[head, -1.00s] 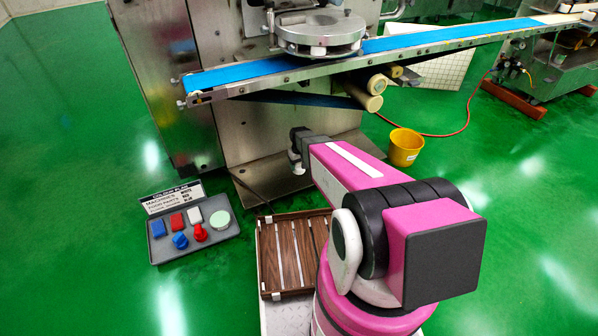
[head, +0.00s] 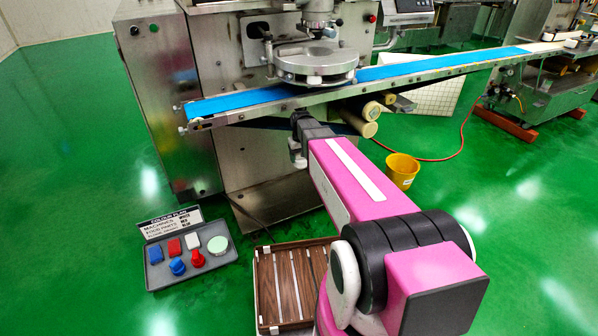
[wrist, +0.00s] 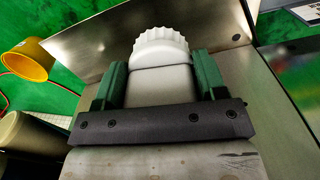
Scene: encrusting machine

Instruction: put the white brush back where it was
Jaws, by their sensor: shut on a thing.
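My gripper (wrist: 160,85) is shut on the white brush (wrist: 162,50), whose scalloped white end sticks out between the green finger pads in the wrist view. In the head view my gripper (head: 299,150) is in front of the machine's steel side, just below the blue conveyor belt (head: 240,103). Only a small white bit of the brush shows there. A grey tray (head: 158,281) on the floor at left holds red, blue and white pieces and a pale round disc (head: 218,245).
A sign (head: 170,223) stands at the tray's back edge. A wooden slatted crate (head: 262,290) lies right of the tray. A yellow bucket (head: 402,172) and rollers (head: 362,127) are right of my gripper. Green floor is open at left.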

